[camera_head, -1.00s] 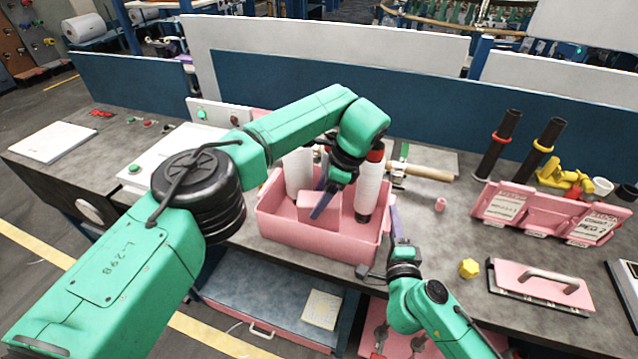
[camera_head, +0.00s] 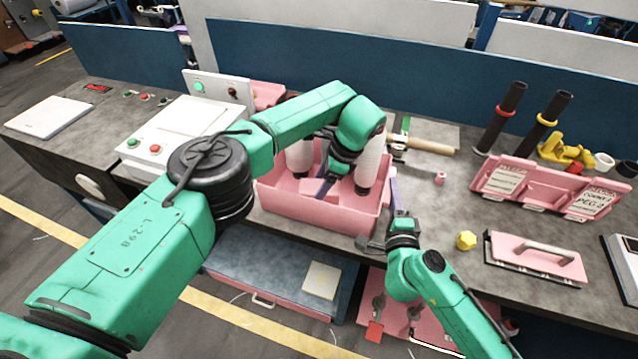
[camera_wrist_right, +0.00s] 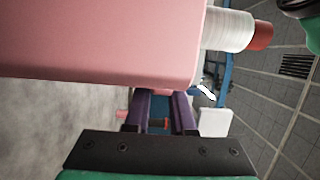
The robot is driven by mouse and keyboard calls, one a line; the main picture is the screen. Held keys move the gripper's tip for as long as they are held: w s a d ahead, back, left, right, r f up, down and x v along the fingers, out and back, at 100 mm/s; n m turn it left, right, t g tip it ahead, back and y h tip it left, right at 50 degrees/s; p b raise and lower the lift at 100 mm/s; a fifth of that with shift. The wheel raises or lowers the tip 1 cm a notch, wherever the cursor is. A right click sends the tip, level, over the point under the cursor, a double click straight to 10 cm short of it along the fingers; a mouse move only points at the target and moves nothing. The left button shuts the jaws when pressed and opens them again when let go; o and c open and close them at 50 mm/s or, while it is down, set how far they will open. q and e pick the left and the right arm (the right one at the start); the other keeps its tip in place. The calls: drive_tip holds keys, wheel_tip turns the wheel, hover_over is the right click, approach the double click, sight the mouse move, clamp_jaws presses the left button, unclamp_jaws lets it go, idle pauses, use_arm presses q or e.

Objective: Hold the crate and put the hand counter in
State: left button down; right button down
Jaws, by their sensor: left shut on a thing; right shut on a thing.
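The pink crate (camera_head: 315,218) stands on the grey bench in the head view, its right part beside my right gripper. My right gripper (camera_head: 384,220) is shut on the crate's right wall. In the right wrist view the crate (camera_wrist_right: 100,45) fills the upper left, above the purple fingers (camera_wrist_right: 160,112). My left gripper (camera_head: 335,180) reaches down inside the crate, shut on a pink block that looks like the hand counter (camera_head: 316,188). The counter is low between the crate walls, partly hidden by the fingers and front wall. I cannot tell whether it touches the crate floor.
Two white spools (camera_head: 368,165) stand in the crate on either side of my left gripper. To the right are a yellow nut (camera_head: 466,240), a pink handled plate (camera_head: 538,258), pink label trays (camera_head: 540,190) and two black tubes. A blue panel rises behind.

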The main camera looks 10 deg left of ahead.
use_arm(q)
unclamp_jaws()
drive_tip(key=shift+f, duration=0.1)
drive_tip(key=v, duration=1.2)
